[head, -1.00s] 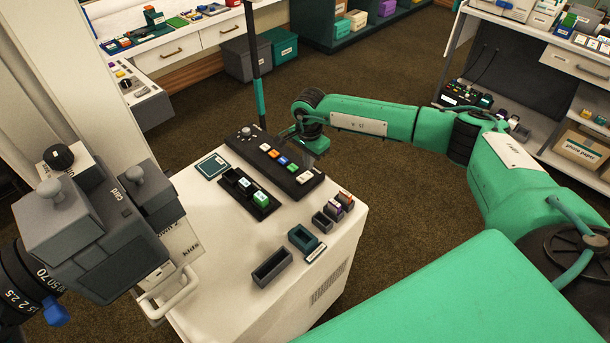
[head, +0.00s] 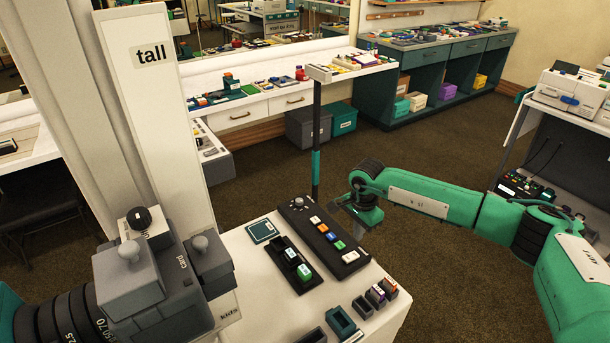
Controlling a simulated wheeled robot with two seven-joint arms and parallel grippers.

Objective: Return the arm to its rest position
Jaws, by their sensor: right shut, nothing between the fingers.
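My right arm (head: 432,202) is green and reaches in from the right side of the head view. My right gripper (head: 358,228) hangs from its dark wrist, pointing down, near the right edge of the black button panel (head: 324,236). It is shut and holds nothing. Whether it touches the panel is hard to tell, but it looks above it. My left gripper does not show in the head view.
A white cabinet top (head: 255,285) carries the panel, a black tray (head: 277,254) with small blocks, and small bins (head: 341,321). A thin dark pole (head: 316,150) stands behind. A grey camera device (head: 150,285) fills the lower left. Brown carpet (head: 440,130) is open behind my arm.

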